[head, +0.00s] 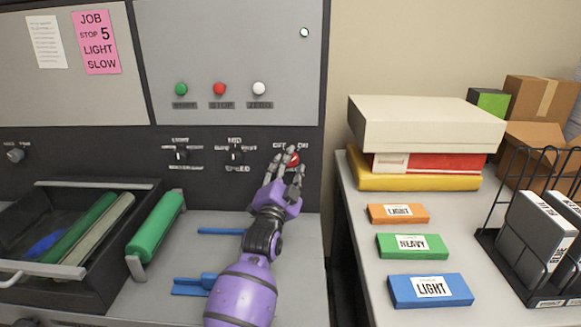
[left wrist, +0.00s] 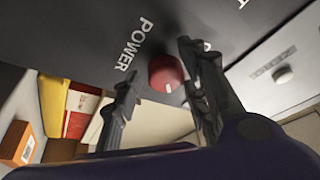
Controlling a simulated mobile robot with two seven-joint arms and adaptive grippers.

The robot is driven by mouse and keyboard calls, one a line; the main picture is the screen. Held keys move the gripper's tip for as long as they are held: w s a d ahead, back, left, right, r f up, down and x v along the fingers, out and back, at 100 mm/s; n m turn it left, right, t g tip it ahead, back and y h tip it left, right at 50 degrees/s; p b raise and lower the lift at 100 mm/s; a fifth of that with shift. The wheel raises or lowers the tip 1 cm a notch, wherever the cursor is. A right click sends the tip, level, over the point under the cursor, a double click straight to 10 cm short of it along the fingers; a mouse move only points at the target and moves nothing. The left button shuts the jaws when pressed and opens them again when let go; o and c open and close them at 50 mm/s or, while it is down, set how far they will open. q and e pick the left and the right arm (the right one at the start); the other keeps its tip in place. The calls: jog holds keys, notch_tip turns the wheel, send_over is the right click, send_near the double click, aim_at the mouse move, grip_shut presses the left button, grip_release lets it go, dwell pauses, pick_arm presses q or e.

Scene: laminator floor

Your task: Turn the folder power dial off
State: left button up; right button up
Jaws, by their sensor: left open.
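The folder power dial is a red round knob (head: 292,159) on the dark panel of the machine, under white OFF and ON lettering. In the left wrist view the red dial (left wrist: 166,73) shows a pale mark on its lower edge, beside the word POWER. My left gripper (head: 287,160) is at the dial and partly covers it in the head view. In the left wrist view the open fingers of my left gripper (left wrist: 160,88) stand on either side of the dial. I cannot tell whether they touch it. My right gripper is not in view.
Two black selector knobs (head: 236,154) sit left of the dial. Green, red and white buttons (head: 220,89) are above. A black tray (head: 130,240) with rollers is at the left. A side table (head: 350,230) at the right holds boxes, labelled blocks and a wire rack (head: 490,240).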

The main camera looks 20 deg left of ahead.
pick_arm(q)
jog(key=c, duration=0.9)
jog(key=shift+f, duration=0.1)
jog(key=shift+c, duration=0.5)
